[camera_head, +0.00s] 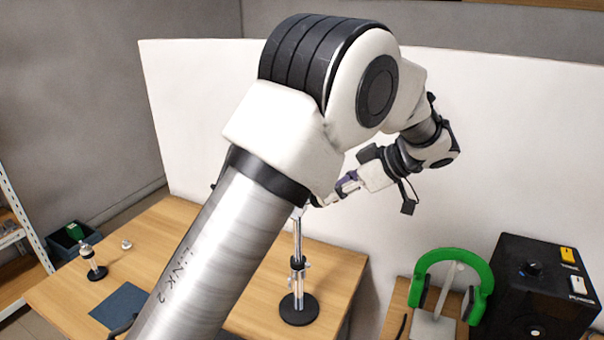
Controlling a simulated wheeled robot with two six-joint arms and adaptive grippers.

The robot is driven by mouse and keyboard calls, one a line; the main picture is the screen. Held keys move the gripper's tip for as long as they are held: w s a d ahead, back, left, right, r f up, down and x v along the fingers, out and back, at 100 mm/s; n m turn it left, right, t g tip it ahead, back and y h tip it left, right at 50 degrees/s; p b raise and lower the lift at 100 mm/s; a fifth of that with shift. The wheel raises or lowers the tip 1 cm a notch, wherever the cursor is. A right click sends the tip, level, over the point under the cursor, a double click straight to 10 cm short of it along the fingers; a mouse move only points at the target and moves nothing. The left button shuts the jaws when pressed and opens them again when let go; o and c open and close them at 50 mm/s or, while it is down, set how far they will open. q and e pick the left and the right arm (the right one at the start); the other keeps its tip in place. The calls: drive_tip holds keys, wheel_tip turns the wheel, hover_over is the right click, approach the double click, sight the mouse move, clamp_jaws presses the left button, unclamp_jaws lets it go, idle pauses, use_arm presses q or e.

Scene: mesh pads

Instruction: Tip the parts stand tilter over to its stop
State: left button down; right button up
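A metal stand (298,245) with a chrome pole, a small clamp and a round black base stands upright on the wooden table. Its upper end is hidden behind my arm, and I cannot make out a tilter on it. My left arm comes in from the lower left and fills the middle of the view. My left gripper (328,196) is small, beyond the arm's elbow, near the upper end of the pole. I cannot tell whether it touches the stand or whether its fingers are open or shut. My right gripper is not in view.
A small post (92,261) on a black base, a pale knob (127,244) and a dark blue mat (121,304) are on the table's left. A dark bin (88,236) is behind. Green headphones (484,273) and a black box (532,310) stand right. A white panel (520,160) rises behind.

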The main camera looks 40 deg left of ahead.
use_arm(q)
drive_tip(key=shift+s+d+f+y+b, duration=0.1)
drive_tip(key=shift+f+y+b, duration=0.2)
drive_tip(key=shift+f+b, duration=0.35)
drive_tip(key=f+y+b, duration=0.1)
drive_tip(key=d+g+y+b, duration=0.1)
drive_tip(key=shift+w+f+y+b, duration=0.2)
drive_tip(key=shift+f+y+b, duration=0.1)
drive_tip(key=shift+f+b, duration=0.1)
drive_tip(key=c, duration=0.9)
unclamp_jaws()
drive_tip(key=shift+r, duration=0.2)
drive_tip(key=shift+o, duration=1.3)
drive_tip(key=shift+s+a+r, duration=0.1)
drive_tip(key=shift+s+a, duration=0.05)
drive_tip(key=shift+s, duration=0.15)
drive_tip(key=v, duration=1.1)
drive_tip(key=shift+d+r, duration=0.25)
drive_tip(key=shift+r, duration=0.05)
drive_tip(key=shift+r, duration=0.1)
